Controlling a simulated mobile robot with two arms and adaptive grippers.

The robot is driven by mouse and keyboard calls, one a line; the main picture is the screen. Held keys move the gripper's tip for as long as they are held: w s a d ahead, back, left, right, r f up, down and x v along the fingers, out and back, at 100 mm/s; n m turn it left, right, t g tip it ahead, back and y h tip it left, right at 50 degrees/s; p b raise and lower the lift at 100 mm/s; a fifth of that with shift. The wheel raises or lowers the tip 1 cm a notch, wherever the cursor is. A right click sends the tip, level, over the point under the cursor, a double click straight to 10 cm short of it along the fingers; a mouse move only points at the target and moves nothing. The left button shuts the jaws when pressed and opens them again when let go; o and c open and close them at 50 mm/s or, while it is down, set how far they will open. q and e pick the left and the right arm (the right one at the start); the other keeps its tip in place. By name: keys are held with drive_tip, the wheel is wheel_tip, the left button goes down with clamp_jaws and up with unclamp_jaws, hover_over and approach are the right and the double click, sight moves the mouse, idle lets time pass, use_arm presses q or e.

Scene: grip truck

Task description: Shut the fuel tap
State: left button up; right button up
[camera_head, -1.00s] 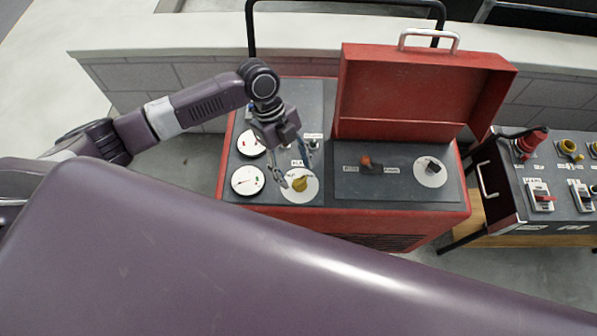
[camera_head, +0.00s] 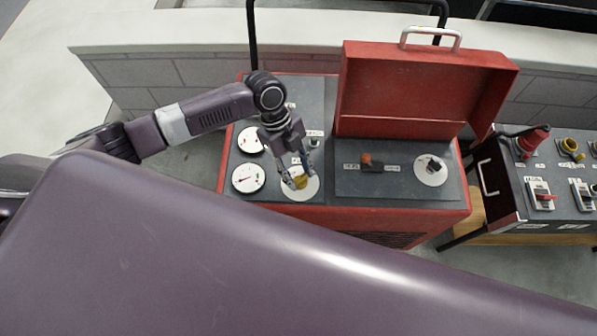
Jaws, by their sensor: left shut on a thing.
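A yellow knob (camera_head: 301,183) sits on a white disc on the left part of a red box's dark top panel. It looks like the fuel tap, but the small label by it is too blurred to read for certain. My left gripper (camera_head: 301,180) reaches down from above and is shut on the yellow knob. Its fingers hide part of the knob, so its exact turn is hard to tell. My right gripper is not in view.
Two white dials (camera_head: 248,178) lie left of the knob. An orange-red switch (camera_head: 370,163) and a dark knob on a white disc (camera_head: 431,168) lie to the right. The raised red lid (camera_head: 410,95) stands behind. Another panel (camera_head: 550,175) is at far right.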

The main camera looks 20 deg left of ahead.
use_arm(q)
drive_tip(key=shift+r+p, duration=0.15)
drive_tip(key=shift+p, duration=0.2)
drive_tip(key=shift+s+n+p, duration=0.1)
drive_tip(key=shift+n+p, duration=0.5)
drive_tip(key=shift+n, duration=0.1)
drive_tip(key=n+t+p, duration=0.1)
drive_tip(key=n+p, duration=0.3)
drive_tip(key=n+t+p, duration=0.2)
drive_tip(key=n+p, duration=0.2)
drive_tip(key=p, duration=0.1)
drive_tip(key=n+t+p, duration=0.2)
drive_tip(key=n+p, duration=0.2)
drive_tip(key=shift+s+d+r, duration=0.15)
drive_tip(key=shift+s+r, duration=0.05)
drive_tip(key=shift+s, duration=0.1)
drive_tip(key=n+t+y+p, duration=0.1)
drive_tip(key=n+p, duration=0.1)
drive_tip(key=n, duration=0.1)
drive_tip(key=shift+f+p, duration=0.1)
drive_tip(key=shift+p, duration=0.25)
drive_tip(key=shift+f+n+y+p, duration=0.1)
drive_tip(key=shift+n+y+p, duration=0.2)
drive_tip(key=shift+n+p, duration=0.35)
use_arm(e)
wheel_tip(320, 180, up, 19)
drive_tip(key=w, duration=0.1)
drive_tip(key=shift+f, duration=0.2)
use_arm(q)
drive_tip(key=shift+n, duration=0.25)
